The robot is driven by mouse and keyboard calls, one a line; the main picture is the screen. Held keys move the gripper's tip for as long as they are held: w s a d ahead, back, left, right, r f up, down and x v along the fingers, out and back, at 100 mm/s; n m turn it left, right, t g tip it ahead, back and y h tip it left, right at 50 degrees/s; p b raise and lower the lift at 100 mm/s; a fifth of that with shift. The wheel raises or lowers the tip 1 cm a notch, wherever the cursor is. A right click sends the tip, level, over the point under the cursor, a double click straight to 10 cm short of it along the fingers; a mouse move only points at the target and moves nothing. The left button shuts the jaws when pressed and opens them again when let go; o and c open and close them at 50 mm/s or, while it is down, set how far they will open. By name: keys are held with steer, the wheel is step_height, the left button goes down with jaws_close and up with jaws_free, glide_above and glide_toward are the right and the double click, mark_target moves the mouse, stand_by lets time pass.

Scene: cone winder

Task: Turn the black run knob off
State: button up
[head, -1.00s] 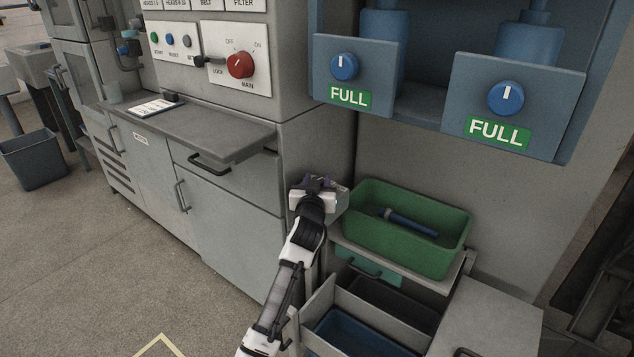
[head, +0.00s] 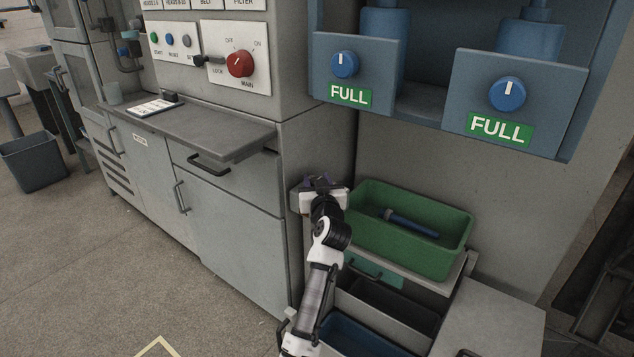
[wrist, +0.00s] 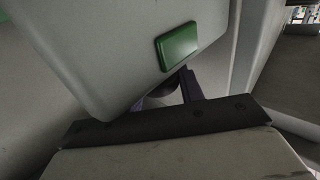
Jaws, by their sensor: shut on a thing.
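My gripper (head: 322,184) is in front of the machine's side, left of the green bin in the head view. In the wrist view its dark fingers (wrist: 168,92) reach the underside of a pale grey box (wrist: 120,45) with a green rectangular button (wrist: 178,46). The fingers are shut on a small dark round part there, which looks like the black run knob (wrist: 162,93). Most of it is hidden by the fingers and the box edge, so I cannot read its setting. The head view does not show the knob.
A green bin (head: 455,248) holding a blue rod (head: 410,223) stands close right of my gripper. Open drawers (head: 390,306) lie below it. The red main knob (head: 240,64) and two blue knobs (head: 344,65) (head: 507,94) are higher up.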

steer(key=shift+a, duration=0.1)
steer(key=o, duration=1)
steer(key=shift+c, duration=0.2)
steer(key=s+d+p, duration=0.2)
steer(key=s, duration=1.1)
steer(key=shift+s+d, duration=0.15)
steer(key=shift+s, duration=0.15)
